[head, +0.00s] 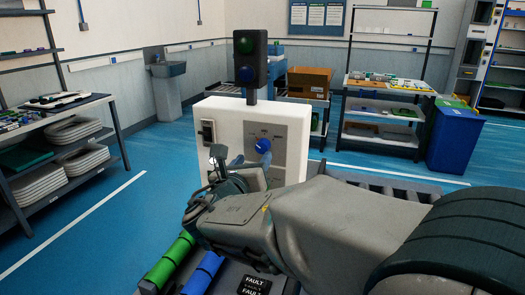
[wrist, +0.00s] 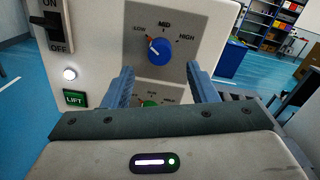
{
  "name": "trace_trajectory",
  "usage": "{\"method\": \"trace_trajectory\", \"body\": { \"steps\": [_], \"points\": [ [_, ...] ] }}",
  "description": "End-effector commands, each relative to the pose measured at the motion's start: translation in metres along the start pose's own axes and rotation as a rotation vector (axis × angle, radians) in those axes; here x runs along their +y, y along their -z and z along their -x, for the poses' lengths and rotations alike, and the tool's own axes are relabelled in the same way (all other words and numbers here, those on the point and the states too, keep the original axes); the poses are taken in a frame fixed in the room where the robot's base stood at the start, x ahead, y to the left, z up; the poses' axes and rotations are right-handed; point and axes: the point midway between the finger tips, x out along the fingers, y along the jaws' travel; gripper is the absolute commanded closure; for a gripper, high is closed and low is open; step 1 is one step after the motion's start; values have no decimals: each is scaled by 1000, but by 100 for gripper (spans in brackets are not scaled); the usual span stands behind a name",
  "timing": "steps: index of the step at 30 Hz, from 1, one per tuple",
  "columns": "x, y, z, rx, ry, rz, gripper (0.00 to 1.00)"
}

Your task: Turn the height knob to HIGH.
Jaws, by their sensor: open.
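The blue height knob (wrist: 157,50) is on the white panel, with LOW, MID and HIGH printed around it from left to right. Its orange-and-white pointer mark faces up and left, toward LOW. The knob also shows in the head view (head: 263,145). My gripper (wrist: 160,72) is open and empty, its blue fingers set wide apart. In the wrist view the fingertips are just below the knob, one on either side. In the head view my gripper (head: 228,157) is in front of the panel, partly hiding its lower part.
A green knob (wrist: 150,103) below is partly hidden by my gripper. An ON/OFF switch (wrist: 50,24), a white light (wrist: 69,74) and a green LIFT button (wrist: 75,98) are to the left. A signal lamp (head: 250,58) stands above the white box (head: 228,112).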

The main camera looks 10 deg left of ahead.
Motion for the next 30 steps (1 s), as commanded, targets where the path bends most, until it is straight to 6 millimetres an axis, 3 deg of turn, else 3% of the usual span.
{"method": "trace_trajectory", "body": {
  "steps": [3,9,22,23,27,30],
  "points": [
    [0,0,-25,-1,2,1,47],
    [1,0,-52,-1,-1,0,47],
    [2,0,-62,0,-4,-1,47],
    [2,0,-62,0,-4,-1,53],
    [2,0,-62,0,-4,-1,92],
    [2,0,-62,0,-4,-1,92]
  ]
}}
